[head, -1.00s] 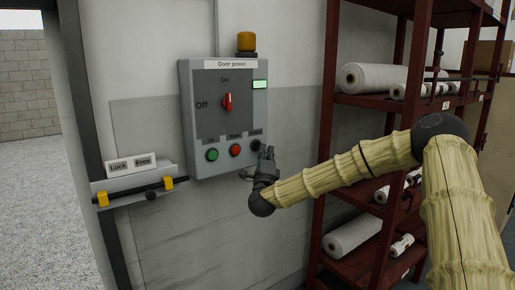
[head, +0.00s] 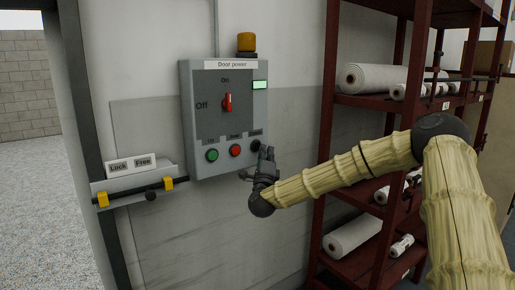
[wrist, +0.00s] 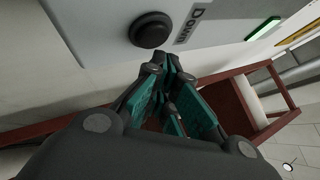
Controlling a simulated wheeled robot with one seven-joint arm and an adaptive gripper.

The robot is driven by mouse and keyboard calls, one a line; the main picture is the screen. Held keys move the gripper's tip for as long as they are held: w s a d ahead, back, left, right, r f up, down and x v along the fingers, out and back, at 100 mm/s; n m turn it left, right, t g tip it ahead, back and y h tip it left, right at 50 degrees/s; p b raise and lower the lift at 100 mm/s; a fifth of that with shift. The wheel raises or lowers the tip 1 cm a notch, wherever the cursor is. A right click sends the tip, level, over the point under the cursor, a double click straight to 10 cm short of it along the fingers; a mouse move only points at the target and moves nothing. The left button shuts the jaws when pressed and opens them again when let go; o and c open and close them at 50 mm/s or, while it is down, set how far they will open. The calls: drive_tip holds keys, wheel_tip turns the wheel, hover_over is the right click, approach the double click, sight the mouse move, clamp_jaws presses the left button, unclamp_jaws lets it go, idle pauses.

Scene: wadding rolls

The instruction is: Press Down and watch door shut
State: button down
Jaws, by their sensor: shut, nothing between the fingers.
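The grey door power box (head: 188,120) is on the wall, its red rotary switch (head: 228,102) upright towards On. A lit pale green lamp (head: 260,85) is at its upper right. Along the bottom are a green button (head: 212,155), a red button (head: 235,150) and the black Down button (head: 256,145). The Down button also shows in the wrist view (wrist: 150,30), with its label beside it. My gripper (head: 266,153) is shut and empty, at the box's lower right corner. In the wrist view its fingertips (wrist: 168,62) are just below and right of the button, apparently not on it. The doorway (head: 40,180) at left is open.
An amber beacon (head: 246,42) tops the box. Left of it is a latch bar (head: 130,192) with a Lock and Free plate (head: 131,163); its black knob is on the Free side. A red rack (head: 328,150) with white rolls (head: 370,78) stands close right of my gripper.

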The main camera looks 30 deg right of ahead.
drive_tip(key=shift+w, duration=0.1)
drive_tip(key=shift+w+a+b, duration=0.1)
drive_tip(key=shift+w+b, duration=0.25)
